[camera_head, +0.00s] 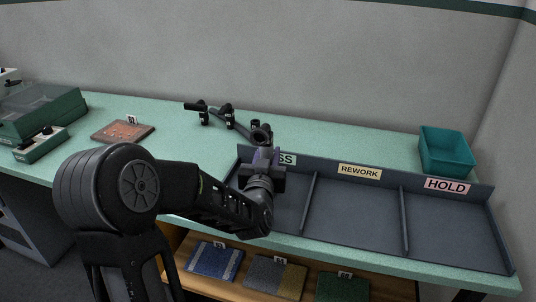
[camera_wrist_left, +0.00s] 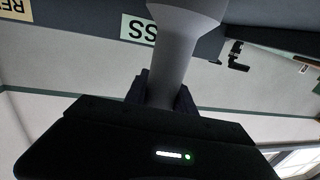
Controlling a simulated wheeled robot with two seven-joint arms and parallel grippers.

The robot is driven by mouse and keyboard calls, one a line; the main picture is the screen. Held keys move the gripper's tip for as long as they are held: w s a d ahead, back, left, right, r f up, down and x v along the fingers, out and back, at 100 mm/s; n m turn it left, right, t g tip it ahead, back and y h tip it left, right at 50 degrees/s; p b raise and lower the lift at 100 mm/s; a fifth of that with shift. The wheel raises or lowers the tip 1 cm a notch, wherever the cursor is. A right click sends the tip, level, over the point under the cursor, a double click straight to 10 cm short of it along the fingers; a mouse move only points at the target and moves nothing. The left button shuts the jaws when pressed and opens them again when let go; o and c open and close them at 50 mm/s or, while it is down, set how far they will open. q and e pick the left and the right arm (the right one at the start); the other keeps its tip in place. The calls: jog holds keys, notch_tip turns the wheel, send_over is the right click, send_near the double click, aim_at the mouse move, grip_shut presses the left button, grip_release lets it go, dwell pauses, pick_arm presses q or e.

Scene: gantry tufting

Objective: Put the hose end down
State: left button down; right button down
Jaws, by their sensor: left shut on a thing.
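My left gripper (camera_head: 264,168) is over the left part of the compartment tray, in front of its partly covered "SS" label. In the left wrist view the fingers (camera_wrist_left: 161,92) are shut around a smooth grey, flared cylinder (camera_wrist_left: 178,50), which looks like the hose end. Its far end runs out of the top of that view. In the head view the gripper hides most of it, and I cannot tell whether it touches anything. My right gripper is not in view.
Black fittings (camera_head: 204,115) stand on the green bench behind the gripper. The dark tray has compartments labelled REWORK (camera_head: 360,172) and HOLD (camera_head: 447,186), both empty. A teal bin (camera_head: 447,151) stands at the right. Sample squares (camera_head: 213,261) lie on the shelf below.

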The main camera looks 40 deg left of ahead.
pick_arm(q)
jog(key=shift+r, duration=0.1)
jog(key=c, duration=1.5)
grip_release()
jog(key=shift+f, duration=0.2)
jog(key=o, duration=0.5)
jog(key=shift+c, duration=0.2)
jog(key=shift+r, duration=0.15)
